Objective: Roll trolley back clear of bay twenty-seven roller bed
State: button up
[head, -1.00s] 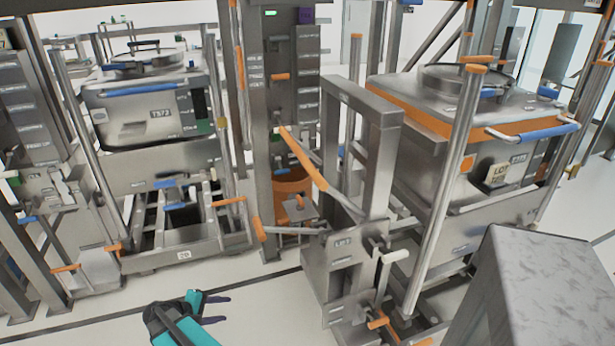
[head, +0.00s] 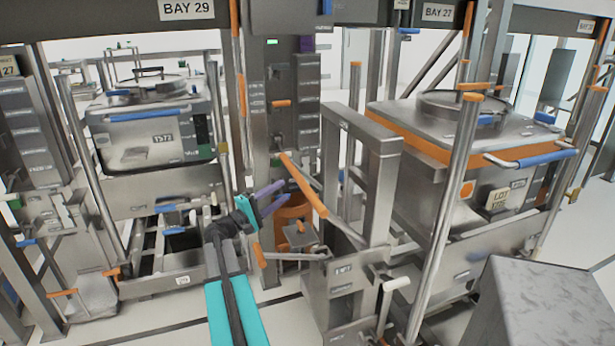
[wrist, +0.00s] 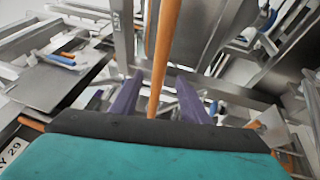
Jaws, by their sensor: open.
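The steel lift trolley (head: 340,285) stands right of centre, with an upright frame and a long slanted orange handle bar (head: 305,185). Behind it to the right is a steel bin (head: 430,195) with an orange rim under the BAY 27 sign (head: 437,11). The roller bed under that bin is mostly hidden by the trolley and posts. My gripper (head: 284,191) is open beside the orange bar. In the wrist view the bar (wrist: 164,45) runs lengthwise between the purple fingers, which are apart from it on both sides.
A grey box (head: 530,295) fills the near right corner. Bin 1572 (head: 155,140) stands over a low frame under the BAY 29 sign (head: 186,9). Posts and a control column (head: 290,90) stand between the bays. White floor shows in front at left.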

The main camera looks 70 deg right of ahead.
jog(key=shift+d, duration=0.1)
dwell(0.3)
jog(key=p+x, duration=0.3)
jog(key=x, duration=1)
jog(key=shift+d, duration=0.25)
jog(key=shift+s+r, duration=0.1)
jog(key=shift+s, duration=0.05)
grip_shut()
